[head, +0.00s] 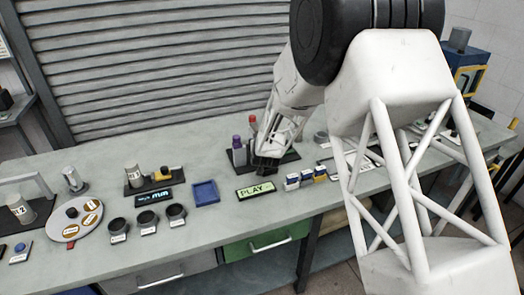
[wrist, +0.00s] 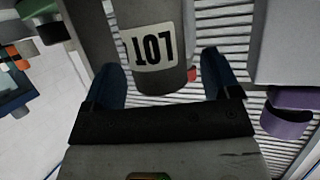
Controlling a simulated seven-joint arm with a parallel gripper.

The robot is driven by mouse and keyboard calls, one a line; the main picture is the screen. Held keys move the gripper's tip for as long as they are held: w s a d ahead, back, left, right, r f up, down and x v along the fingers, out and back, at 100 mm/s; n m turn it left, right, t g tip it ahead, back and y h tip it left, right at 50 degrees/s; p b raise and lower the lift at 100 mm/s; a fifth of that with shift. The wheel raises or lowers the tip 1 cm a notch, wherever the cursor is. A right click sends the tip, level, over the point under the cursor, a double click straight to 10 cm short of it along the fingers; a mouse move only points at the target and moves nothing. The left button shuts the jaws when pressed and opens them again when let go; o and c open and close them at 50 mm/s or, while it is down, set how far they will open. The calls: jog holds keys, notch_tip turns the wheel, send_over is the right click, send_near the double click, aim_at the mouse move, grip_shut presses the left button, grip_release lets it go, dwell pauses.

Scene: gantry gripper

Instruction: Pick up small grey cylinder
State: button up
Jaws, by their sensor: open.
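My gripper is open. In the head view my gripper (head: 265,164) is low over the dark rack (head: 291,157) at the back of the bench, just right of a purple-capped bottle (head: 238,150). The grey cylinder cannot be made out there behind my gripper.
A red-topped bottle (head: 253,122) stands close behind my gripper. A PLAY sign (head: 256,191) and small boxes (head: 307,179) are in front. A blue tray (head: 205,193) and black cups (head: 147,219) stand to the left. Purple parts (wrist: 286,122) flank the right in the wrist view.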

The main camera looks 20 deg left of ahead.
jog(key=shift+w+a+f, duration=0.2)
jog(key=shift+w, duration=0.2)
dwell(0.3)
jog(key=c, duration=1.3)
jog(key=shift+r, duration=0.3)
jog(key=shift+r, duration=1.45)
jog(key=shift+s+d+r, duration=0.15)
jog(key=shift+s, duration=0.1)
jog(key=s+d+r, duration=0.1)
jog(key=s+d, duration=0.7)
jog(key=s, duration=0.4)
jog(key=shift+s+d+r, duration=0.15)
jog(key=shift+s+d, duration=0.15)
jog(key=shift+d, duration=0.1)
